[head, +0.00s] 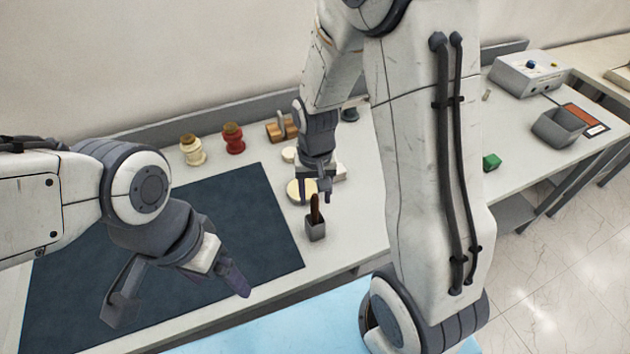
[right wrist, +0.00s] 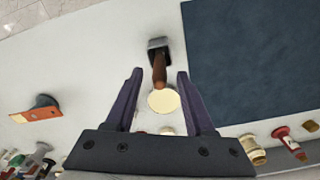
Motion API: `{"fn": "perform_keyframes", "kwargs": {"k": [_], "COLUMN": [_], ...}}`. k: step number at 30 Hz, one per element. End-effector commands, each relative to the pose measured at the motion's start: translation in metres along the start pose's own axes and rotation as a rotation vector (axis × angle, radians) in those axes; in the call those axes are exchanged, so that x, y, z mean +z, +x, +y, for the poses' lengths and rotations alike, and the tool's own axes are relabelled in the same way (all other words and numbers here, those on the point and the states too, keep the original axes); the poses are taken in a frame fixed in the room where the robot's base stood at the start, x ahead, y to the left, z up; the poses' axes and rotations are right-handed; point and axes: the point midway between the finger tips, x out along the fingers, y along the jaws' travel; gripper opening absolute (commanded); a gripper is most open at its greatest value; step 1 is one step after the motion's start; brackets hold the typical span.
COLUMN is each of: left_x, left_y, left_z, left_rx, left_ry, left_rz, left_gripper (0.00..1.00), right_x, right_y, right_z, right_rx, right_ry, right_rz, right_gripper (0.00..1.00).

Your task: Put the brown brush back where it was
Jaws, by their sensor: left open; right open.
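The brown brush (head: 315,209) stands in a small dark grey cup (head: 316,231) near the front edge of the table, beside the dark mat. In the right wrist view the brush (right wrist: 159,72) points out of the cup (right wrist: 158,44), its handle between my fingers with a gap on each side. My right gripper (head: 314,196) is open around or just above the brush's upper end. In the right wrist view my right gripper (right wrist: 159,75) holds nothing. My left gripper (head: 182,290) is open and empty over the dark mat. The brush's lower end is hidden in the cup.
The dark mat (head: 240,200) covers the table's left part. A cream round piece (head: 298,190) lies close behind the cup. Cream (head: 192,150) and red (head: 233,138) bushings stand at the back. A green block (head: 491,161) and a grey bin (head: 559,128) are to the right.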

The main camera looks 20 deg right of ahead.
Motion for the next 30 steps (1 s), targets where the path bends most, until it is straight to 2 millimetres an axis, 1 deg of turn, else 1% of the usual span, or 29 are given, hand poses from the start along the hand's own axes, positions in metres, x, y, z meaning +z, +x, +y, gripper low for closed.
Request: {"fn": "perform_keyframes", "kwargs": {"k": [1,3,6,11,14,17,18,20,21,24,25,27,30], "left_x": [0.0,0.0,0.001,0.001,0.001,0.001,0.001,0.001,0.001,0.001,0.001,0.001,0.001], "left_y": [0.004,0.006,0.009,0.01,0.01,0.01,0.01,0.01,0.01,0.01,0.01,0.01,0.01], "left_z": [0.0,-0.001,-0.001,-0.001,-0.001,-0.001,-0.001,-0.001,-0.001,-0.001,-0.001,-0.001,-0.001], "left_rx": [0.0,0.0,0.0,0.0,0.0,0.0,0.0,0.0,0.0,0.0,0.0,0.0,0.0], "left_ry": [0.0,-0.001,-0.001,-0.002,-0.002,-0.002,-0.002,-0.002,-0.002,-0.002,-0.002,-0.002,-0.002], "left_rz": [0.0,0.0,0.0,0.0,0.0,0.0,0.0,0.0,0.0,0.0,0.0,0.0,0.0], "left_gripper": [0.84,0.84,0.84,0.84,0.84,0.84,0.84,0.84,0.84,0.84,0.84,0.84,0.84], "right_x": [-0.002,-0.002,-0.001,0.0,0.011,0.044,0.063,0.094,0.114,0.159,0.169,0.188,0.202], "right_y": [-0.01,-0.024,-0.04,-0.056,-0.066,-0.081,-0.088,-0.097,-0.102,-0.11,-0.111,-0.113,-0.114], "right_z": [-0.001,-0.001,0.0,-0.001,-0.011,-0.036,-0.047,-0.06,-0.066,-0.073,-0.073,-0.072,-0.071], "right_rx": [-0.003,-0.003,-0.002,-0.001,-0.005,-0.02,-0.028,-0.041,-0.05,-0.07,-0.076,-0.084,-0.091], "right_ry": [0.0,0.0,0.0,-0.002,-0.055,-0.21,-0.296,-0.43,-0.516,-0.709,-0.755,-0.841,-0.907], "right_rz": [0.009,0.008,0.006,0.002,0.004,0.012,0.014,0.018,0.019,0.02,0.02,0.018,0.017], "right_gripper": [0.54,0.54,0.54,0.54,0.54,0.54,0.54,0.54,0.54,0.54,0.54,0.54,0.54]}}
